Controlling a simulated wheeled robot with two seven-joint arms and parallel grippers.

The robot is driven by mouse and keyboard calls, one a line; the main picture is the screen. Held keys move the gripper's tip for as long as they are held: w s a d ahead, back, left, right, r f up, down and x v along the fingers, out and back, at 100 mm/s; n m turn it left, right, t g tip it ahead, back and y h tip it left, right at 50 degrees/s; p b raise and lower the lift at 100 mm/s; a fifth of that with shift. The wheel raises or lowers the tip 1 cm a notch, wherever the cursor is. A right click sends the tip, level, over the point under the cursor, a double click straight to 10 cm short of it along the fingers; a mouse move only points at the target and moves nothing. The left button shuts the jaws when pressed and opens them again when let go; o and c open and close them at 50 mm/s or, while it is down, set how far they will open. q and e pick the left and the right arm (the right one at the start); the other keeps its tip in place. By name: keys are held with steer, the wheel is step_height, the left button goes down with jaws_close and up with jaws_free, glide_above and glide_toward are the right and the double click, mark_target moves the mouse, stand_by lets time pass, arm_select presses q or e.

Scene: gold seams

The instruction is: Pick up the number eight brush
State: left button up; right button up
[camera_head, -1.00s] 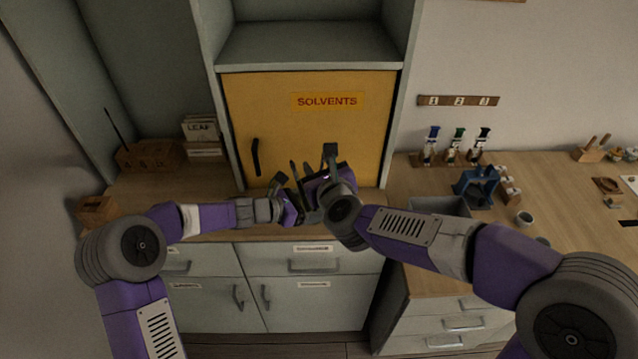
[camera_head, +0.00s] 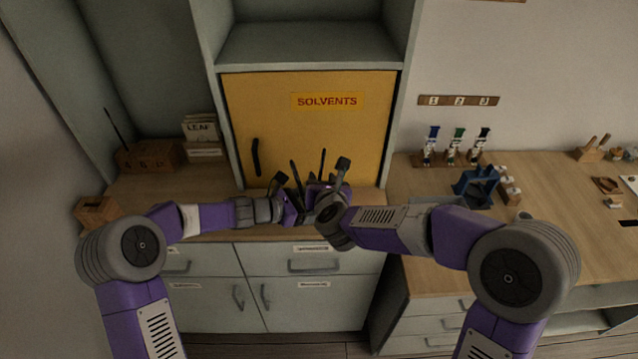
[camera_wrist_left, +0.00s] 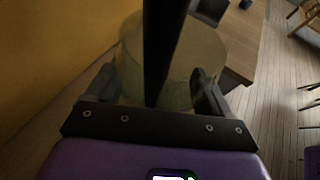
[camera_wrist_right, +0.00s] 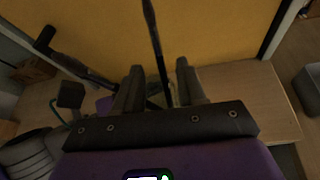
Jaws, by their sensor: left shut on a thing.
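My left gripper (camera_head: 290,204) is at the middle of the counter, before the yellow cabinet, shut on a thin dark stick that looks like a brush (camera_wrist_right: 155,35). The stick also shows as a dark bar in the left wrist view (camera_wrist_left: 163,50). No number on it is readable. My right gripper (camera_wrist_right: 158,82) is close beside the left one, its fingers apart on either side of the stick; contact is unclear. In the head view the two grippers overlap and hide the grasp. A wooden block (camera_head: 152,160) with numbers stands at the left, with a stick (camera_head: 115,130) rising near it.
The yellow solvents cabinet (camera_head: 315,130) stands just behind the grippers. A card box (camera_head: 203,130) is at the back left, a small wooden block (camera_head: 95,212) at the front left. A blue stand (camera_head: 478,185) and several tubes (camera_head: 453,145) are at the right.

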mark_target(320, 177)
steer(key=x, duration=0.4)
steer(key=shift+w+f, duration=0.1)
steer(key=shift+f, duration=0.3)
steer(key=shift+c, duration=0.3)
jaws_close()
